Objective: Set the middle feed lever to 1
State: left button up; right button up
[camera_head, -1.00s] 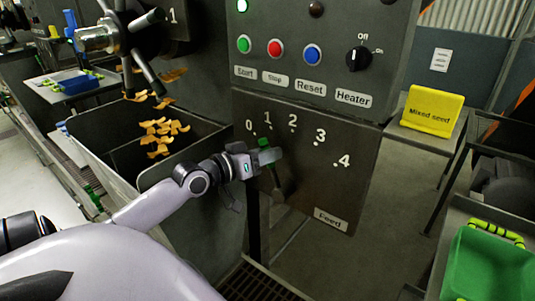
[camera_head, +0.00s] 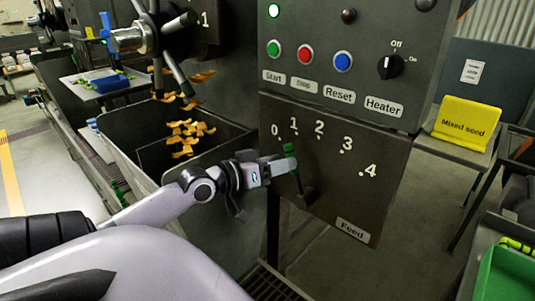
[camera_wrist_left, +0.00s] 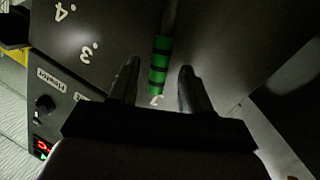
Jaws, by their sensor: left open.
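The feed lever (camera_head: 291,152) has a green handle and a dark arm on the panel (camera_head: 350,190) labelled Feed, with marks 0 to 4. In the head view its tip is near marks 0 and 1; I cannot tell exactly which one it points at. My left gripper (camera_head: 281,167) is open at the lever. In the left wrist view, the green-and-black banded handle (camera_wrist_left: 160,62) lies in the gap between the two fingers (camera_wrist_left: 157,88); contact cannot be told. A white numeral partly shows past the handle's end. My right gripper is not in view.
Above the feed panel are the buttons Start, Stop and Reset and a Heater knob (camera_head: 390,66). A bin (camera_head: 125,150) with orange pieces stands left of it.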

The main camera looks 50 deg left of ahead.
pick_arm(q)
jog(key=shift+s+a+r, duration=0.1)
jog(key=shift+s, duration=0.75)
jog(key=shift+s+a+r, duration=0.1)
jog(key=shift+s, duration=0.7)
